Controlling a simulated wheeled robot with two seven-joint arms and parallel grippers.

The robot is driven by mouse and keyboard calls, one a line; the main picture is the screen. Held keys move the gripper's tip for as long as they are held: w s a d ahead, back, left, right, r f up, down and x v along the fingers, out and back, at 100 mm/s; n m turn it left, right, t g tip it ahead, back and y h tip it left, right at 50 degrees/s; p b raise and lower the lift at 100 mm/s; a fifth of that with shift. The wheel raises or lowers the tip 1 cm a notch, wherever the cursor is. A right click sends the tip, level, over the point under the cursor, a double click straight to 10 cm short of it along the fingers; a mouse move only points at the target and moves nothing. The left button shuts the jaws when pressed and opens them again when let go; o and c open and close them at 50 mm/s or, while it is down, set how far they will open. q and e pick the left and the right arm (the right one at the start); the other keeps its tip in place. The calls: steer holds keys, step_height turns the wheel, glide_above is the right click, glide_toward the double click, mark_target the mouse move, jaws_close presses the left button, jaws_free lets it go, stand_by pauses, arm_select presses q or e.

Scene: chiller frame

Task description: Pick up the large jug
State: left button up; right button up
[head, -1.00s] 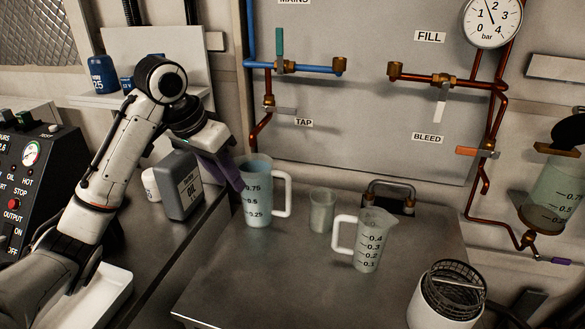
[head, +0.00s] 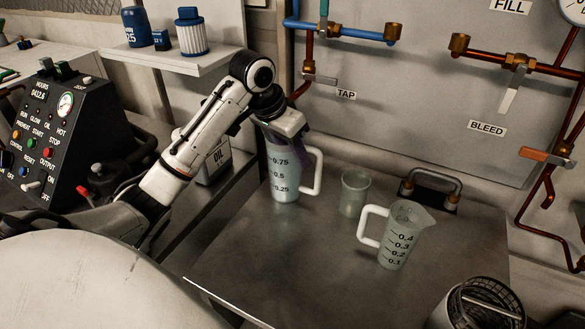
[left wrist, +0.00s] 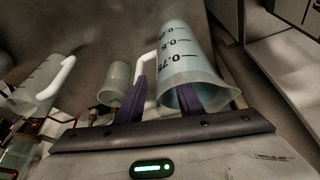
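The large jug (head: 284,180), pale and translucent with marks up to 0.75, stands upright on the metal bench top (head: 240,262), its white handle to the right. My left gripper (head: 290,143) is at the jug's top and hides its rim in the head view. In the left wrist view the large jug (left wrist: 180,60) shows mouth toward me. The two purple fingers of the left gripper (left wrist: 170,98) are spread apart, one beside the jug near the handle, the other across its mouth. Whether they touch it I cannot tell. My right gripper is not in view.
A small cup (head: 355,192) and a smaller jug (head: 400,240) marked to 0.4 stand right of the large jug. A grey oil can (head: 213,163) is to its left. Pipes and valves (head: 350,32) run behind. The bench front is clear.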

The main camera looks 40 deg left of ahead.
arm_select(q)
steer(key=shift+x, duration=1.5)
jaws_close()
steer(key=shift+d, duration=0.1)
